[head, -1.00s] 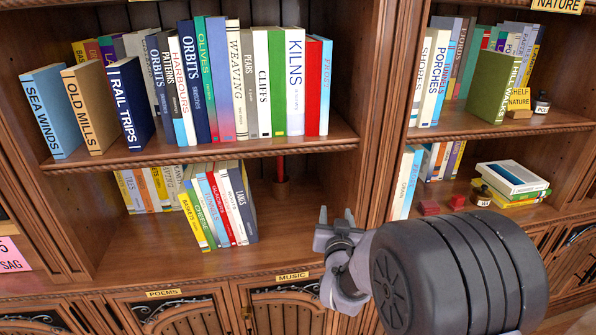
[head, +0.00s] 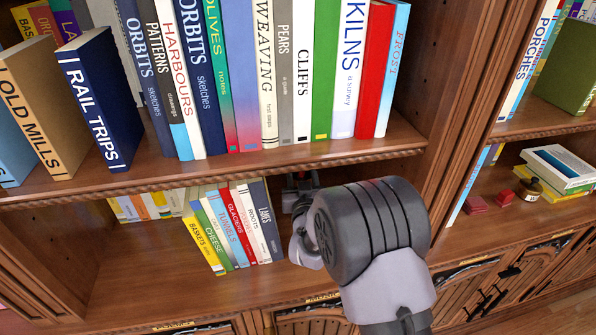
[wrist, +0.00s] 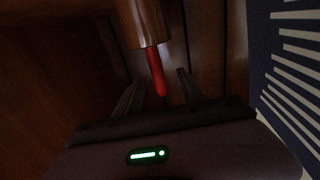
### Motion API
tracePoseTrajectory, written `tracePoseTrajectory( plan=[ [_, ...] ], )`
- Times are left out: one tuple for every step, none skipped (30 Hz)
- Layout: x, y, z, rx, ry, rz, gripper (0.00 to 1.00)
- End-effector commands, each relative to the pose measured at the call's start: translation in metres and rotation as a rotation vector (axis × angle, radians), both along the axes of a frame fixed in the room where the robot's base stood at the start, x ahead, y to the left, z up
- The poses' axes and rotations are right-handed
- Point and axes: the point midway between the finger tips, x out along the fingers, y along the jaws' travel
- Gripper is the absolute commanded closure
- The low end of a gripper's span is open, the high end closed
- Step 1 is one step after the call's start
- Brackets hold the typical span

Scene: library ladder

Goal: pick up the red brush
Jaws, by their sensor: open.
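The red brush (wrist: 154,70) shows in the wrist view as a slim red stick joined to a round brown wooden piece (wrist: 144,22) at the top of the picture. I cannot tell whether that piece is a holder or part of the brush. My gripper (wrist: 159,88) is open, with one dark finger on each side of the red stick's tip. Whether either finger touches it is not clear. In the head view my gripper (head: 300,182) reaches into the lower shelf, right of the leaning books, and the brush is mostly hidden behind it.
A dark blue book (head: 266,220) ends the leaning row close to my gripper's left; its striped side fills the right of the wrist view (wrist: 290,60). The upper shelf board (head: 230,170) runs just above my gripper. The lower shelf (head: 150,260) is clear in front.

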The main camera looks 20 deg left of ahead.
Motion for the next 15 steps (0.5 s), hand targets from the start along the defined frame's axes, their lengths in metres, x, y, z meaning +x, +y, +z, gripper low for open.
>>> tracePoseTrajectory(
  plan=[
    [0.011,0.005,-0.003,0.002,-0.001,-0.001,0.54],
    [0.016,0.007,-0.003,0.001,0.0,-0.001,0.54],
    [0.023,0.011,-0.003,0.002,0.0,0.0,0.54],
    [0.027,0.013,-0.003,0.001,0.0,0.0,0.54],
    [0.03,0.014,-0.003,0.0,0.0,0.0,0.54],
    [0.034,0.016,-0.003,0.001,0.0,0.0,0.54],
    [0.038,0.017,-0.004,0.001,0.0,0.0,0.54],
    [0.043,0.019,-0.005,0.001,0.0,0.0,0.54],
    [0.052,0.022,-0.007,0.0,-0.001,0.0,0.54],
    [0.058,0.024,-0.008,0.001,0.0,-0.001,0.54],
    [0.064,0.025,-0.009,0.001,0.0,-0.001,0.54],
    [0.07,0.029,-0.008,0.0,-0.001,0.0,0.54],
    [0.074,0.031,-0.008,0.001,0.0,0.0,0.54],
    [0.078,0.033,-0.007,0.001,0.0,0.0,0.54],
    [0.081,0.034,-0.006,0.0,0.001,0.0,0.54]
  ],
)
